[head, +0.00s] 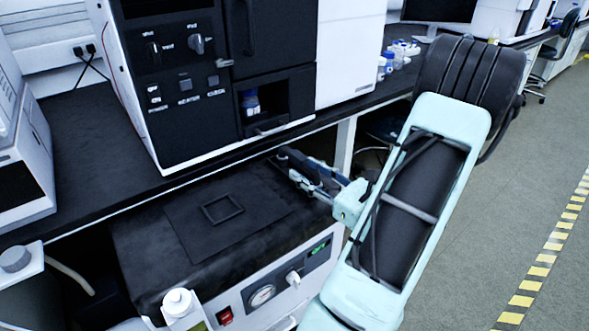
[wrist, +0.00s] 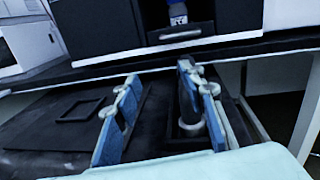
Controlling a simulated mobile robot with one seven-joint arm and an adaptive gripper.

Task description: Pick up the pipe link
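My gripper (wrist: 158,95) is open, with its two blue-padded fingers spread wide apart, over the black top of the low cabinet. A small grey-white round piece (wrist: 189,127), which may be the pipe link, shows between the fingers in the wrist view, close to the right finger. It appears to stand in a dark square frame (wrist: 168,135). The right finger partly hides it, and I cannot tell whether they touch. In the head view my gripper (head: 293,170) is at the cabinet's back right, under the bench edge; the piece cannot be made out there.
An empty black square frame (head: 222,208) lies on the low cabinet top (head: 150,235). The bench edge (head: 200,180) and the tall black-and-white instrument (head: 185,95) stand close behind and above my gripper. A white-capped bottle (head: 178,302) is at the front.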

